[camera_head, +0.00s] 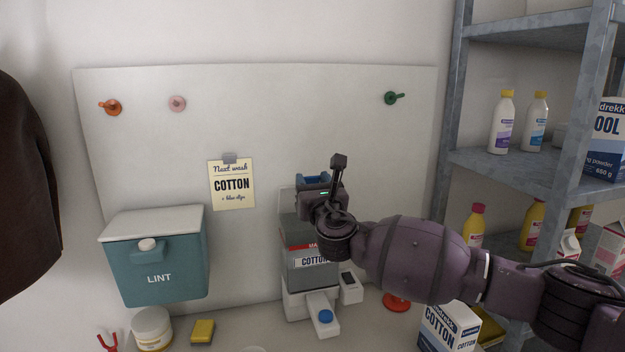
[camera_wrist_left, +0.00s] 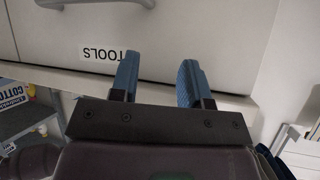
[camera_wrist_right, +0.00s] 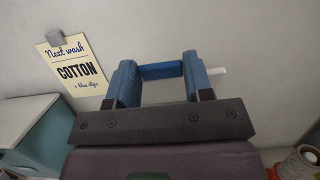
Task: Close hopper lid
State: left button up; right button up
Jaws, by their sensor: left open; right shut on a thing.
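The hopper (camera_head: 302,272) is a grey bin labelled COTTON on a white dispenser base, against the back panel. My right gripper (camera_head: 314,181) is over its top, and my arm hides part of its front and top. In the right wrist view, the blue fingers of my right gripper (camera_wrist_right: 160,82) are shut on a blue bar (camera_wrist_right: 160,71), which looks like the lid's handle. A pale edge shows beside it. The lid's angle is mostly hidden. My left gripper (camera_wrist_left: 158,80) is open and empty, in front of a pale drawer front labelled TOOLS (camera_wrist_left: 185,35).
A teal LINT bin (camera_head: 170,270) hangs at the left. A jar (camera_head: 152,328) and a yellow sponge (camera_head: 203,331) stand below it. A COTTON box (camera_head: 449,328) is at the front right, under my right arm. Metal shelves (camera_head: 500,165) with bottles stand at the right.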

jog(key=shift+f, duration=0.45)
jog(key=o, duration=1.1)
jog(key=shift+o, duration=0.9)
jog(key=shift+w+d+r, duration=0.1)
jog(key=shift+d, duration=0.05)
jog(key=v, duration=1)
jog(key=shift+s+r, duration=0.25)
jog(key=shift+s, duration=0.25)
